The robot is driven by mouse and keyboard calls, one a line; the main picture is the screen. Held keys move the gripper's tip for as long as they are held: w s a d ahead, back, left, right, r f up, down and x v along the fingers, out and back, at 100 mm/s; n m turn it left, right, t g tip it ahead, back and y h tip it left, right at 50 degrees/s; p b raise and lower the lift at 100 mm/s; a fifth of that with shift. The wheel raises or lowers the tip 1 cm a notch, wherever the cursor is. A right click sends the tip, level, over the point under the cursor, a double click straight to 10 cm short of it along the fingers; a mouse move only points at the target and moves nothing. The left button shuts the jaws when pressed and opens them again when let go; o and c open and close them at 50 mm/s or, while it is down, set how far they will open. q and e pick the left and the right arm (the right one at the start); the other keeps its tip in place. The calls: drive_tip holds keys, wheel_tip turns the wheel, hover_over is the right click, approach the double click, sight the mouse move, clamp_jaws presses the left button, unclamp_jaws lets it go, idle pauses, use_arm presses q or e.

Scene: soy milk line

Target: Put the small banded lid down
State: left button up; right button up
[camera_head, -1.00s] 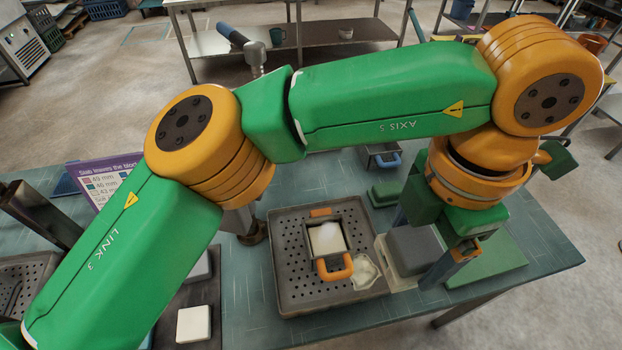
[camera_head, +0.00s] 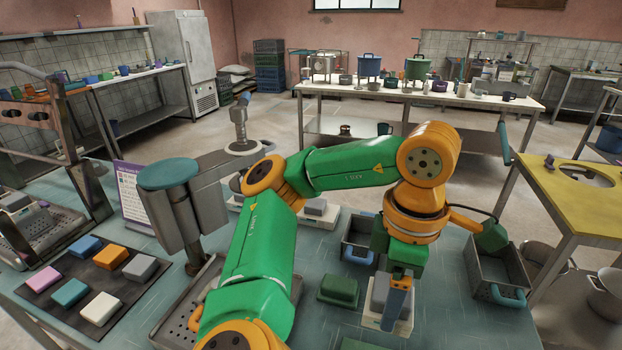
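My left gripper (camera_head: 392,290) points down over the near right part of the teal table (camera_head: 320,255). One orange and blue-grey finger shows. A grey block (camera_head: 379,291) stands on a pale base (camera_head: 402,325) right beside that finger. I cannot tell whether the fingers press on it, or whether it is the small banded lid; no band shows on it. A green block (camera_head: 338,290) lies apart to the left of the gripper. My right gripper is not in view. My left arm hides part of the perforated tray (camera_head: 172,322).
A metal box with a blue handle (camera_head: 358,240) stands behind the gripper, and a perforated one (camera_head: 498,272) stands at right. A dark mat (camera_head: 92,290) with several coloured blocks lies at left. A teal-topped stand (camera_head: 170,174) rises near the purple sign (camera_head: 134,195).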

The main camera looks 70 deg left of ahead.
use_arm(q)
drive_tip(key=shift+s+a, duration=0.25)
drive_tip(key=shift+w+a+f+b, duration=0.5)
drive_tip(key=shift+w+f+b, duration=0.25)
drive_tip(key=shift+w+f, duration=0.15)
drive_tip(key=w+f, duration=0.2)
drive_tip(key=w, duration=0.1)
drive_tip(key=w+f, duration=0.3)
drive_tip(key=w, duration=0.1)
drive_tip(key=w+f, duration=0.2)
drive_tip(key=w, duration=0.2)
drive_tip(key=shift+w+a+f+b, duration=0.2)
drive_tip(key=shift+a+f+b, duration=0.1)
drive_tip(key=shift+f+b, duration=0.1)
wheel_tip(320, 180, down, 3)
drive_tip(key=shift+w, duration=0.1)
drive_tip(key=shift+w+f, duration=0.1)
drive_tip(key=shift+f, duration=0.15)
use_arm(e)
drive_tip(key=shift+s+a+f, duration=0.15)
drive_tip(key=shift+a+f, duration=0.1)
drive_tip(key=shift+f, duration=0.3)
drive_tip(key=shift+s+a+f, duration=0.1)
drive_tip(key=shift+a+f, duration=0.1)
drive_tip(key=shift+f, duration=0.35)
use_arm(q)
drive_tip(key=shift+f, duration=0.2)
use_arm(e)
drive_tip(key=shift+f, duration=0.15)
